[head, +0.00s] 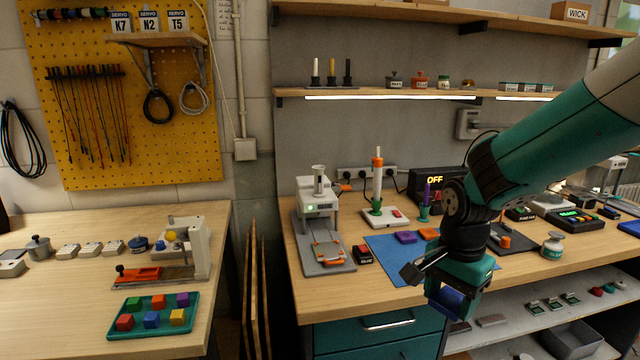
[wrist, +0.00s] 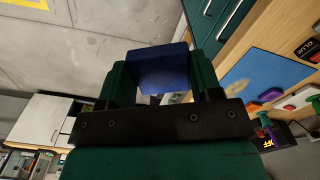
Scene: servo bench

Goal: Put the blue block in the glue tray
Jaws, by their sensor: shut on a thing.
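My gripper (head: 455,300) hangs in front of the right bench, past its front edge, over the drawers. It is shut on a dark blue block (head: 449,299). In the wrist view the blue block (wrist: 158,68) sits between the two green fingers (wrist: 158,88). Another blue block (head: 151,319) lies in a green tray (head: 140,333) on the left bench, among blocks of several colours. A small black box with a red top (head: 363,254) stands by the blue mat; in the wrist view this box (wrist: 307,49) seems lettered "GLUE". I cannot tell which thing is the glue tray.
The blue mat (head: 392,258) holds a purple and an orange piece. A grey press (head: 319,225) stands left of it, a white base with an orange-topped post (head: 378,200) behind. A jar (head: 552,245) stands at right. A gap separates the two benches.

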